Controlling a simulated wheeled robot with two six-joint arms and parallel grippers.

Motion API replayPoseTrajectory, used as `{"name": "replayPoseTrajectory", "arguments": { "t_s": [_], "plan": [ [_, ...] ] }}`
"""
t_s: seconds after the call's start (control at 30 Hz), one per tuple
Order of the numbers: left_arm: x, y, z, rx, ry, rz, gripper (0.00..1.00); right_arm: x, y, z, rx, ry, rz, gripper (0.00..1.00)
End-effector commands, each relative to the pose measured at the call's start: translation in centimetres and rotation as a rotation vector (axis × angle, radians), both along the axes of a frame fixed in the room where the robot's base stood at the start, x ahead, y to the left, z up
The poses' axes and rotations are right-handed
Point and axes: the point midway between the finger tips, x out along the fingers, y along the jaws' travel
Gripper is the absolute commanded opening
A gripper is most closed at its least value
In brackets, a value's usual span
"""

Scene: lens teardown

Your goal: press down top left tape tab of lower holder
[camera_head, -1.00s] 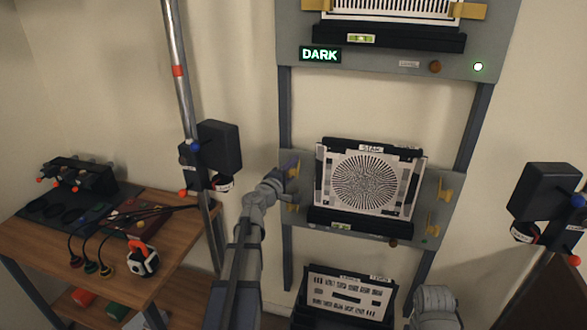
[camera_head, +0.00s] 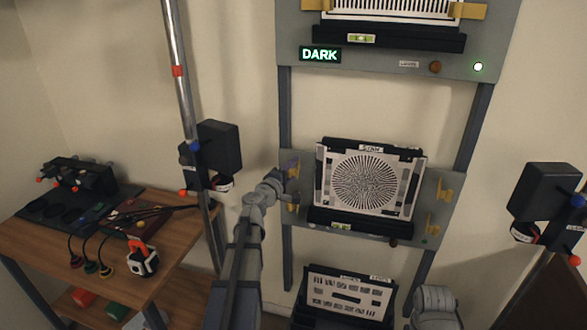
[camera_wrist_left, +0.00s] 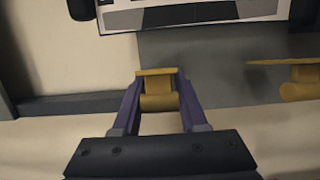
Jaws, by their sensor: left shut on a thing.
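The lower holder is a grey panel (camera_head: 420,212) carrying a chart with a round star pattern (camera_head: 366,182) in a black-edged frame. Yellow tape tabs show at its left and right sides. My left gripper (camera_head: 287,174) is at the panel's left edge, at the top left tape tab (camera_head: 294,171), which it partly hides. In the left wrist view the purple fingers of my left gripper (camera_wrist_left: 158,82) are shut on this yellow tab (camera_wrist_left: 158,100). The lower left tab (camera_head: 293,207) is free of the gripper; a second tab also shows in the left wrist view (camera_wrist_left: 302,82). My right gripper is not in view.
The upper panel (camera_head: 385,60) bears a lit DARK sign (camera_head: 320,55). A black lamp box (camera_head: 220,147) on a metal pole stands left of my arm, another (camera_head: 545,192) at the right. A striped chart (camera_head: 347,293) sits below. A wooden table (camera_head: 180,225) is at left.

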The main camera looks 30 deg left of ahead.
Motion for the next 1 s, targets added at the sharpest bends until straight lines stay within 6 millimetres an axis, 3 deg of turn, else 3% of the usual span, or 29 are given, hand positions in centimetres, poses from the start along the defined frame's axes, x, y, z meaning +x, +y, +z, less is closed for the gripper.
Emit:
{"name": "replayPoseTrajectory", "arguments": {
  "t_s": [0.47,1.0],
  "plan": [
    [-0.1,-1.0,0.0,0.002,0.001,0.134,0.00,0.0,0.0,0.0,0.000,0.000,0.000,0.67],
    [1.3,-3.0,0.0,0.001,0.000,0.631,0.00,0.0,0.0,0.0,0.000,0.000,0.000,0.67]
  ]
}}
